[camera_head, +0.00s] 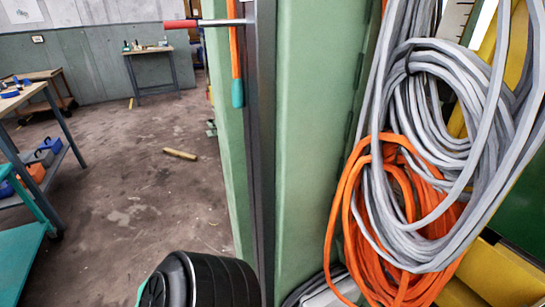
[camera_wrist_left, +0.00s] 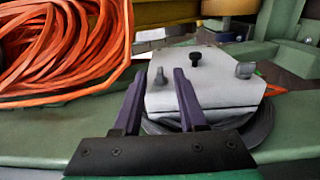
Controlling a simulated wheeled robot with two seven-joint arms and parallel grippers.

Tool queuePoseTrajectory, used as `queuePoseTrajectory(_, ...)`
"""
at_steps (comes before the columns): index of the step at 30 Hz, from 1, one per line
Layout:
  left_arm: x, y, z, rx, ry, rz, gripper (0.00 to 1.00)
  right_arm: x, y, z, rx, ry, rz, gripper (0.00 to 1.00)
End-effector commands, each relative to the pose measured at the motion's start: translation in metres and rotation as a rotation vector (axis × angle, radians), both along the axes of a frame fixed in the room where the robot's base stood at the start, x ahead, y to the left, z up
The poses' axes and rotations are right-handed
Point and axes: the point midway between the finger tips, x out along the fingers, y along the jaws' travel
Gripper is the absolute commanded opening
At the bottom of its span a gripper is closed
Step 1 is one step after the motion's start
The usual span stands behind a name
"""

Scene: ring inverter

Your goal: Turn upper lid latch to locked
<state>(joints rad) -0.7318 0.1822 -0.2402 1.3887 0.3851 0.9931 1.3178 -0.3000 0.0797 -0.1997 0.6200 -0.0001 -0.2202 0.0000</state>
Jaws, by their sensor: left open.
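A light grey box (camera_wrist_left: 215,95) with a flat lid sits on a green surface in the left wrist view. Its lid carries a black knob (camera_wrist_left: 195,58) and two grey upright latch-like pieces, one at the left (camera_wrist_left: 160,77) and one at the right (camera_wrist_left: 245,70). I cannot tell which is the upper lid latch or how it is turned. My left gripper (camera_wrist_left: 159,72) is open, its two dark purple fingers apart and empty. In the picture the fingers overlap the box's left part, with the left grey piece between their tips. My right gripper is not in view.
Orange cable (camera_head: 385,240) and grey cable (camera_head: 435,130) hang in coils beside a green cabinet post (camera_head: 315,140). The orange coil also lies left of the box in the wrist view (camera_wrist_left: 60,45). A dark hose loop (camera_wrist_left: 250,130) surrounds the box's base. Open floor (camera_head: 130,200) lies left.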

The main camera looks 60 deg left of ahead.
Motion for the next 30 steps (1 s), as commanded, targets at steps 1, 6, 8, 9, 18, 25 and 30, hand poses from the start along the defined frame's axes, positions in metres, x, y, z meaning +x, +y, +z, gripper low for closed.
queuePoseTrajectory(1,-0.012,0.0,-0.002,0.0,0.006,-0.001,0.41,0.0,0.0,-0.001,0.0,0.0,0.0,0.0)
queuePoseTrajectory(6,-0.062,-0.002,-0.004,0.0,0.008,-0.002,0.41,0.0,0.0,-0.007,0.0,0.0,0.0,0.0)
queuePoseTrajectory(8,-0.08,-0.002,-0.004,-0.001,0.008,-0.002,0.41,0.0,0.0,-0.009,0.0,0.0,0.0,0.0)
queuePoseTrajectory(9,-0.091,-0.002,-0.005,0.0,0.008,-0.002,0.41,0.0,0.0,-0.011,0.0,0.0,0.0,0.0)
queuePoseTrajectory(18,-0.133,-0.003,-0.003,-0.001,0.004,-0.002,0.41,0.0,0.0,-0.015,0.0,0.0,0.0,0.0)
queuePoseTrajectory(25,-0.133,-0.003,-0.002,-0.001,0.003,-0.002,0.41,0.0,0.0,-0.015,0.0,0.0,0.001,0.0)
queuePoseTrajectory(30,-0.132,-0.003,-0.002,0.0,0.002,-0.002,0.41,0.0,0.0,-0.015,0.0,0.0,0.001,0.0)
